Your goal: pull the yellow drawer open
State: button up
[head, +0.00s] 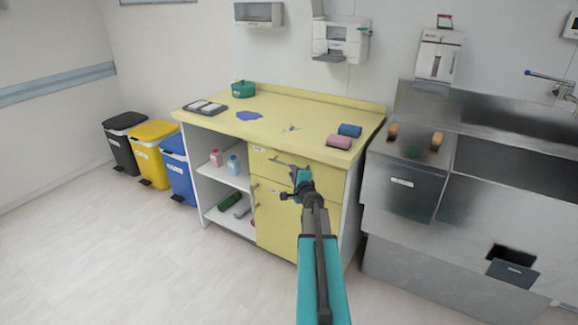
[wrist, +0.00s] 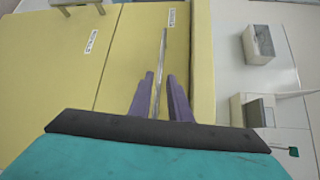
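The yellow drawer (head: 265,165) is at the top of the yellow cabinet, just under the countertop, and looks closed. Its grey bar handle (wrist: 163,50) runs across the drawer front in the wrist view. My gripper (wrist: 160,75) has its two purple fingers on either side of the handle's line, with a gap visible on both sides. The fingers look open and not clamped. In the head view my gripper (head: 293,184) is in front of the drawer and hides part of it. I cannot tell how deep the fingers reach around the bar.
A yellow door (head: 275,220) with its own handle is below the drawer. Open shelves (head: 222,178) with bottles are to the left. The countertop (head: 285,110) holds a pink roll (head: 339,142) and a blue roll (head: 350,130). A steel sink unit (head: 470,190) stands right. The floor (head: 150,250) in front is clear.

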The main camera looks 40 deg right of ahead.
jog(key=shift+p+x, duration=0.6)
jog(key=shift+x, duration=3.15)
grip_shut()
